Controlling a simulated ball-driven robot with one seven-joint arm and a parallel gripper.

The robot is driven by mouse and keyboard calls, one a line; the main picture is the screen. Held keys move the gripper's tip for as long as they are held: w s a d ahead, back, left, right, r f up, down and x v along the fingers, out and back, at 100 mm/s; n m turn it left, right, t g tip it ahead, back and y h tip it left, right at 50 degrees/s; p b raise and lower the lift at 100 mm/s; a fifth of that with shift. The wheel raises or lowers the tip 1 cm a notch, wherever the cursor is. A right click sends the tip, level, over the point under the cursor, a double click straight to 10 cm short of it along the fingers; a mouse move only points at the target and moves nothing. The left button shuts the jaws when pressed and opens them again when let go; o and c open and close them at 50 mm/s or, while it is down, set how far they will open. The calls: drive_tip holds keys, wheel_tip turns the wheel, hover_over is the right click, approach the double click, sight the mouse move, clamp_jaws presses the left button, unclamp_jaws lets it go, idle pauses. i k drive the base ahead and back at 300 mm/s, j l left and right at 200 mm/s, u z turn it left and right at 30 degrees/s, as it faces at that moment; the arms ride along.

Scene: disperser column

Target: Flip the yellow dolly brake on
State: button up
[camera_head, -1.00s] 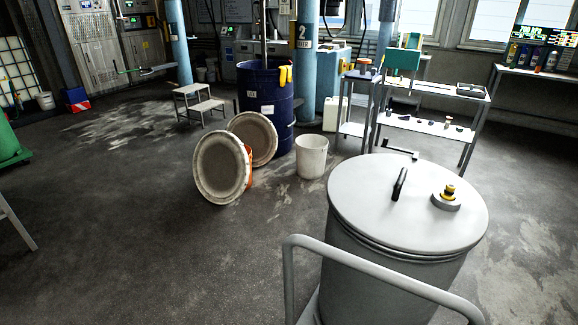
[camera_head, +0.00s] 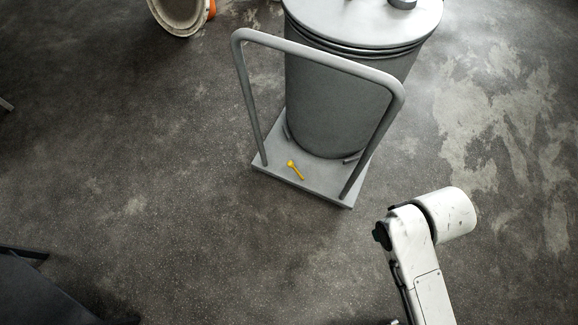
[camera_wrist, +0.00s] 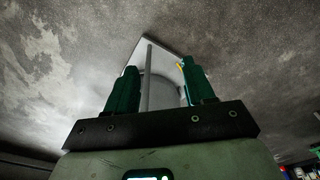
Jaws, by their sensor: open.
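The yellow dolly brake (camera_head: 296,171) is a small lever on the near part of the grey dolly platform (camera_head: 325,188). In the wrist view a bit of yellow brake (camera_wrist: 181,66) shows beside my right finger, which partly hides it. The dolly (camera_wrist: 133,60) shows beyond and between the fingers. My gripper (camera_wrist: 158,78) has two green fingers, spread apart with nothing between them, at a distance from the brake. In the head view only my white arm shows, right of the dolly; the fingers are not visible there.
A grey drum (camera_head: 335,105) with a pale lid stands on the dolly behind the brake. A tubular grey handle (camera_head: 320,62) arches over the platform's near side. A large round lid (camera_head: 180,14) lies at the upper left. The floor (camera_head: 180,240) in front is clear.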

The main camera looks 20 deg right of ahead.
sight(290, 164)
drive_tip(key=i+j+u, duration=0.1)
drive_tip(key=i+j, duration=0.55)
drive_tip(key=j, duration=0.15)
drive_tip(key=i+j, duration=0.65)
drive_tip(key=j, duration=0.15)
drive_tip(key=j+u, duration=0.05)
